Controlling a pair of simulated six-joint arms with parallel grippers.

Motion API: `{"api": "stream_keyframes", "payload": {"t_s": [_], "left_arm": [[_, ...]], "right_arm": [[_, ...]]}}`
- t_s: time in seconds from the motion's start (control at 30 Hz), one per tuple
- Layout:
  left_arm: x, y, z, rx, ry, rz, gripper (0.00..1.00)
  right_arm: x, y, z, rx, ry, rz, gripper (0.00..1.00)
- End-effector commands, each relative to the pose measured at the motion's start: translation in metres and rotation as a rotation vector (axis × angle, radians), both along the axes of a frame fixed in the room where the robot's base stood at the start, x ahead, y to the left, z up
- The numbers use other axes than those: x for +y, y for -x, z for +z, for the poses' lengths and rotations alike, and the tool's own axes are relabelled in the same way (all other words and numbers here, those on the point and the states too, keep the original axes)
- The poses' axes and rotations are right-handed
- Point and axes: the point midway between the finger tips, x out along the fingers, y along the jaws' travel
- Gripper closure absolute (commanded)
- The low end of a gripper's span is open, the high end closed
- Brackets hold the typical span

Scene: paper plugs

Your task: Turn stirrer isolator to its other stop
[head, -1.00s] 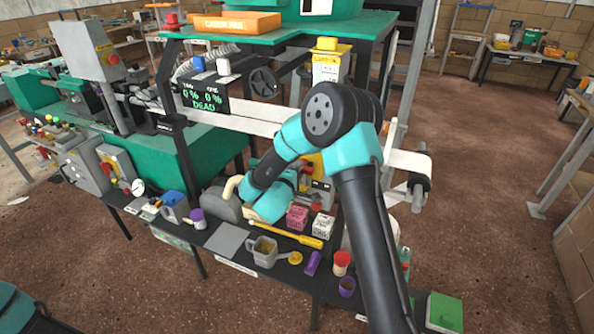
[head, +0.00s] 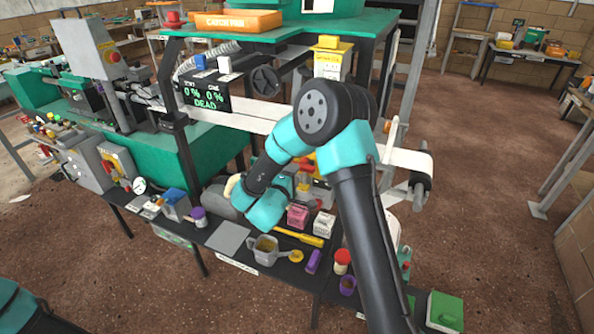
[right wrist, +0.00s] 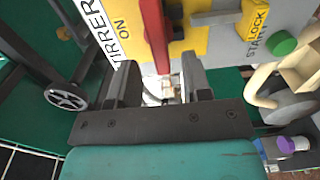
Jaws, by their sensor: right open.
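The stirrer isolator shows in the right wrist view as a red lever (right wrist: 155,35) on a yellow plate (right wrist: 115,15). Beside it are a white label reading "…TIRRER" and the word ON. My right gripper (right wrist: 160,78) is open in front of it. The lever's end lies in the gap between the two fingers, with no clear contact on either side. In the head view my right wrist (head: 265,205) is over the bench, and my own arm hides most of the isolator and the fingers. My left gripper is out of view.
A handwheel (right wrist: 67,95) is at the left. In the head view a pink box (head: 297,215), a watering can (head: 266,250) and a yellow tool (head: 300,237) crowd the bench.

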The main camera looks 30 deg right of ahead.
Motion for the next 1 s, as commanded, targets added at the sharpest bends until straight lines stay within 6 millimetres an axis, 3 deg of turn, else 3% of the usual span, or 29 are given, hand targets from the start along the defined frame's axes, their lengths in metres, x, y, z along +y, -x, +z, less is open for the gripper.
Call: {"api": "stream_keyframes", "payload": {"t_s": [0.6,1.0], "left_arm": [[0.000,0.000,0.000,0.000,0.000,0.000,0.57],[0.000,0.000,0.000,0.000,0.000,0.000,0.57]], "right_arm": [[0.094,0.069,0.000,0.002,0.001,0.003,0.55],[0.107,0.080,0.000,0.001,0.001,0.000,0.55]]}}
